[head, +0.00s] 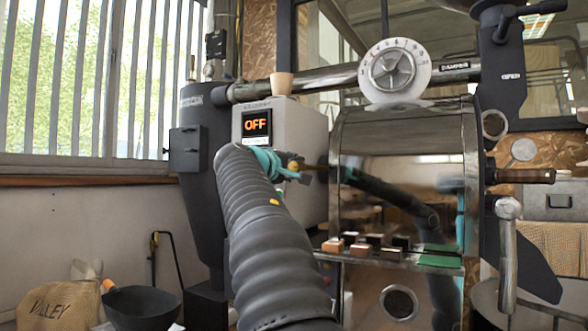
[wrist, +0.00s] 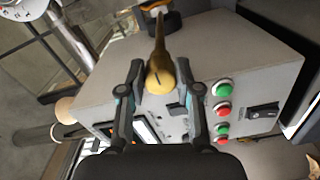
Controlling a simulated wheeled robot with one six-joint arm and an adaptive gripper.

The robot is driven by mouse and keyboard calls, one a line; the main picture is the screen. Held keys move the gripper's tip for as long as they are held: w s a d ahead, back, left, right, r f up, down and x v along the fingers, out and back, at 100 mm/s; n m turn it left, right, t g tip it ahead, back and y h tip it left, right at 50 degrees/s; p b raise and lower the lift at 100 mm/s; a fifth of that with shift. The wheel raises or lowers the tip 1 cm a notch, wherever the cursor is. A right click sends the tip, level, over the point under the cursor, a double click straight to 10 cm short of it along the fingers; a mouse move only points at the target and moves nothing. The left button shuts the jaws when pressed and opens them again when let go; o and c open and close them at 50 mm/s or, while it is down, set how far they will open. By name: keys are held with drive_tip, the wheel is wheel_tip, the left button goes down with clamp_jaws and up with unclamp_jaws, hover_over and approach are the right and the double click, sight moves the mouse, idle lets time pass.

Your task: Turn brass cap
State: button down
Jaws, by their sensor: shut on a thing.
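The brass cap (wrist: 160,80) is a rounded, golden piece with a tapering stem, seen in the wrist view between the two fingers of my gripper (wrist: 160,72). My gripper is shut on it, with one finger on each side. In the head view the brass cap (head: 293,166) shows as a small golden knob at the teal-marked end of my gripper (head: 285,170), in front of the grey control box (head: 313,135). My arm and gripper hide part of that box. I cannot tell how far the cap is turned.
The box has a display (head: 257,124) reading OFF and, in the wrist view, red and green buttons (wrist: 223,107) close to the right finger. A cup (head: 282,83) stands on top of it. The shiny roaster body (head: 400,180) is just right of my gripper.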

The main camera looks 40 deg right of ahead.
drive_tip(key=c, duration=0.8)
unclamp_jaws()
drive_tip(key=v, duration=1.2)
